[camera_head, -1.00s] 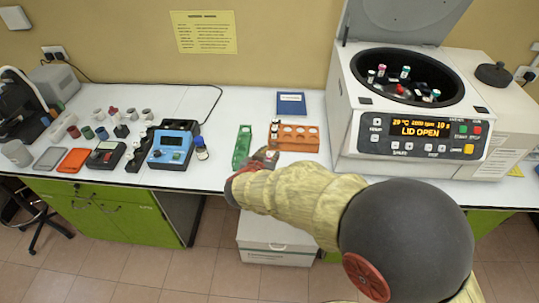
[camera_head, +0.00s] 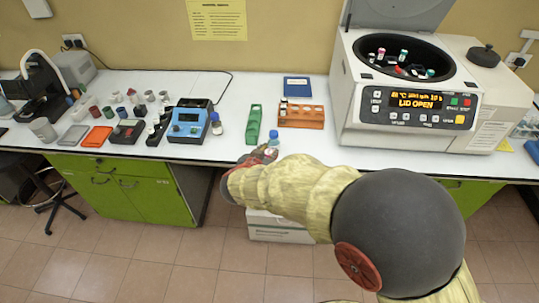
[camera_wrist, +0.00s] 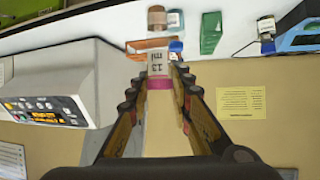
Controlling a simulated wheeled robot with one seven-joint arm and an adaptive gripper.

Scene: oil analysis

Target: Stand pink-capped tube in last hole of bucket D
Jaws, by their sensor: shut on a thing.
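My gripper (camera_wrist: 158,84) is shut on a tube with a pink band, its pink cap (camera_wrist: 158,84), and a white printed label (camera_wrist: 157,63). In the head view my gripper (camera_head: 264,154) is at the front edge of the bench, in front of the green rack; the held tube is hard to make out there. The open centrifuge (camera_head: 408,110) stands to the right, with several capped tubes in its dark bowl (camera_head: 372,72). Bucket letters are too small to read, so I cannot tell which is bucket D or its last hole.
An orange rack (camera_head: 315,118) and a green rack (camera_head: 254,124) stand on the bench beyond my gripper. A blue-capped bottle (camera_head: 273,138) is close to it. A blue device (camera_head: 188,125) stands left. The bench front between orange rack and centrifuge looks clear.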

